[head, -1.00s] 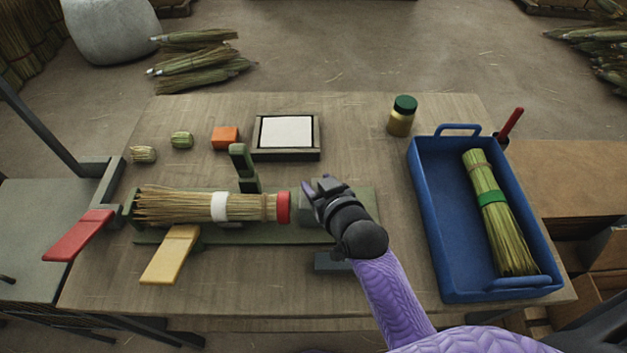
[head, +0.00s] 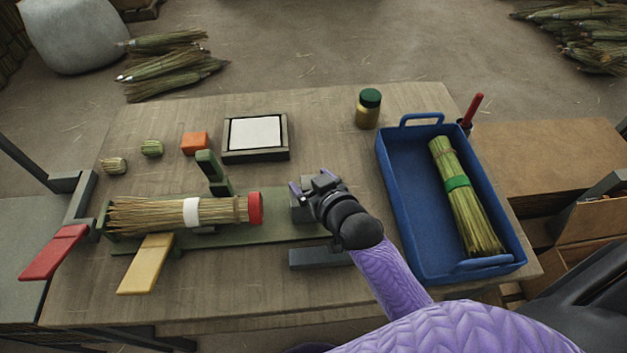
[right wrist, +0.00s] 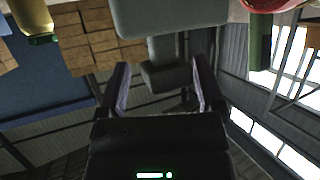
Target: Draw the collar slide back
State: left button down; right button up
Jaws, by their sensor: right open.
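A broom bundle (head: 150,214) lies along the green fixture (head: 280,231), with a white band (head: 205,212) and a red collar (head: 255,208) at its right end. A grey block (head: 302,208), which looks like the collar slide, sits on the fixture right of the red collar, with a gap between them. My right gripper (head: 312,183) is open at this block. In the right wrist view its fingers (right wrist: 160,85) stand either side of a smaller grey part (right wrist: 168,75) below the wide block (right wrist: 170,18). Contact cannot be told. My left gripper is out of view.
A blue tray (head: 400,225) with a green-banded broom stands at the right. A red lever (head: 55,252) and yellow lever (head: 146,264) stick out at the left front. A green post (head: 212,172), a framed white pad (head: 284,150) and a jar (head: 368,110) stand behind.

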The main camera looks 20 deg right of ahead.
jog(key=shift+s+r, duration=0.2)
jog(key=shift+s, duration=0.15)
jog(key=p+v, duration=0.3)
jog(key=v, duration=0.6)
jog(key=shift+s+d+f, duration=0.1)
